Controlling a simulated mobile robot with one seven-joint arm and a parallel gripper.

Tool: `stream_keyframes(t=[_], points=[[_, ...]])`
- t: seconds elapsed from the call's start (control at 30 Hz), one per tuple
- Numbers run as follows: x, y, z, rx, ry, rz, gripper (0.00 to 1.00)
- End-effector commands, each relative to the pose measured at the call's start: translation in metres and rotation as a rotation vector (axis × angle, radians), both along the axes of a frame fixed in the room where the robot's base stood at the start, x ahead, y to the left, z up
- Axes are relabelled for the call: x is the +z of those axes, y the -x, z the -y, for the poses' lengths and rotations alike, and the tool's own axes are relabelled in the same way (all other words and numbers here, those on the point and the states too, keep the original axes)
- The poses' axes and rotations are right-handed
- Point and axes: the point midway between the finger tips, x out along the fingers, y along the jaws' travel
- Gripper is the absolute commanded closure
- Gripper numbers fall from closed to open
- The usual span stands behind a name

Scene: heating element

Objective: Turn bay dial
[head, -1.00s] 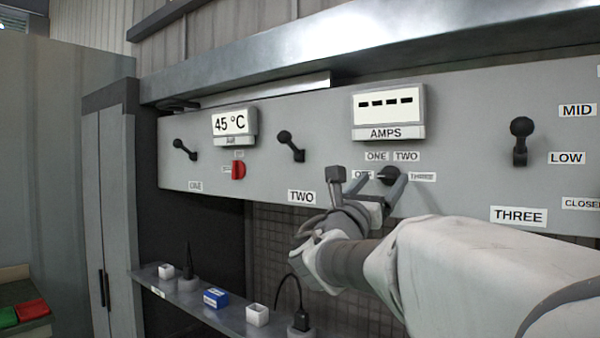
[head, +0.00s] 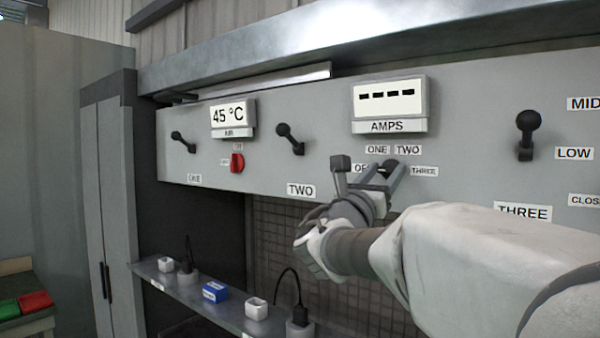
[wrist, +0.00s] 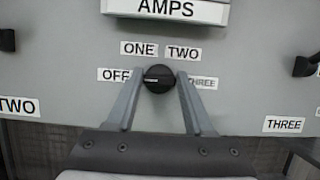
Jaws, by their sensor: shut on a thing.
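The bay dial (wrist: 158,78) is a round black knob on the grey panel, below the AMPS display (wrist: 166,9). Labels OFF (wrist: 113,74), ONE (wrist: 138,49), TWO (wrist: 184,53) and THREE (wrist: 203,83) surround it. A pale line on the knob points left, towards OFF. My gripper (wrist: 160,80) has one finger at each side of the knob and is shut on it. In the head view the dial (head: 390,166) shows behind the fingertips of my gripper (head: 381,172), partly covered, and the AMPS display (head: 389,103) reads dashes.
Black levers stand left (head: 290,139) and right (head: 526,134) of the dial on the panel. A red knob (head: 237,163) sits under the 45 °C display (head: 232,116). A shelf (head: 235,318) with small boxes and a plugged cable runs below.

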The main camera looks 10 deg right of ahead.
Motion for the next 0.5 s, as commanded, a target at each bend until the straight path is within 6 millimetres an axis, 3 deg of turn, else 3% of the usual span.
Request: stream_keyframes(t=[0.5], points=[[-0.0042,-0.0007,-0.0007,0.0,-0.085,0.087,1.0]])
